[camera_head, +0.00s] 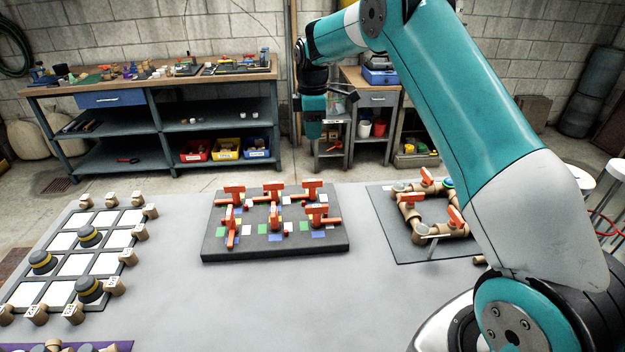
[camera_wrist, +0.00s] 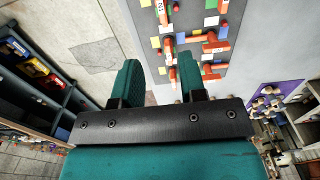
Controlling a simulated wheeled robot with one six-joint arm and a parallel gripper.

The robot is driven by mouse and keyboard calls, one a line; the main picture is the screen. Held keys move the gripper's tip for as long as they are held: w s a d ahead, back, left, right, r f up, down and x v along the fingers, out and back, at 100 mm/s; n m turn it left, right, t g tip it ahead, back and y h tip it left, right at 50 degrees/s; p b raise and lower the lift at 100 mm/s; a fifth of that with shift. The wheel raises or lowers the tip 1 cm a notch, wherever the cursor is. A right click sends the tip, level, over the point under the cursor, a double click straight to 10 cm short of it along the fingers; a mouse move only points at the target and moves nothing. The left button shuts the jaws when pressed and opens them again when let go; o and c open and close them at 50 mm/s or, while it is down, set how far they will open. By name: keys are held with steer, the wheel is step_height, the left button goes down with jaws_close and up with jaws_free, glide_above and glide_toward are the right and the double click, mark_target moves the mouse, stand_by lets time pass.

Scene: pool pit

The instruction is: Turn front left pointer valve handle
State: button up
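The dark board (camera_head: 300,246) lies on the grey table and carries two rows of orange valve handles over coloured squares. The front left pointer valve handle (camera_head: 231,228) is at the board's left front, its long side pointing roughly toward the front edge. In the wrist view, what appears to be this handle (camera_wrist: 212,77) is just right of one finger; its lower part is unclear. My gripper (camera_wrist: 158,68) is open and empty, its two teal fingers apart. In the head view, my gripper end is up behind the board, apart from the handles; its fingertips are hard to make out.
The neighbouring front middle handle (camera_head: 274,218) and back left handle (camera_head: 234,190) stand close by. A pipe loop (camera_head: 430,232) with orange handles lies to the right. A white-squared grid (camera_head: 75,240) with dark knobs lies left. The table between grid and board is clear.

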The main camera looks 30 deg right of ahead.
mark_target(312, 180)
step_height(312, 180, down, 16)
steer(key=p, duration=0.4)
steer(key=shift+f, duration=0.15)
jaws_close()
